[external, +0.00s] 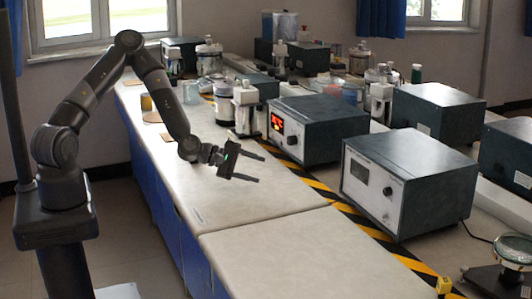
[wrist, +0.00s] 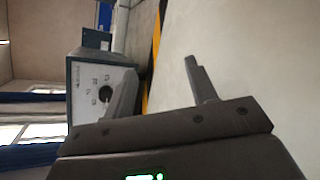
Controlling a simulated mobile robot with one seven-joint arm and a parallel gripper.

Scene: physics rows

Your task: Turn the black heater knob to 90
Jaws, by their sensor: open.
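My gripper (external: 261,169) is open and empty above the light bench top, its fingers pointing right. Both fingers also show in the wrist view (wrist: 162,65). A dark box with a lit red display (external: 277,123) stands behind it, with a small dark knob (external: 292,140) on its pale front. A nearer box with a grey display (external: 360,172) has a black knob (external: 389,191). In the wrist view, a box with a pale panel carries a round black knob (wrist: 104,93), close to the left finger in the picture and clear of contact. I cannot tell which knob is the heater's.
A yellow-black striped strip (external: 345,205) runs along the bench before the boxes. Jars and a white-topped device (external: 245,105) stand farther back. The near bench top (external: 290,250) is clear.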

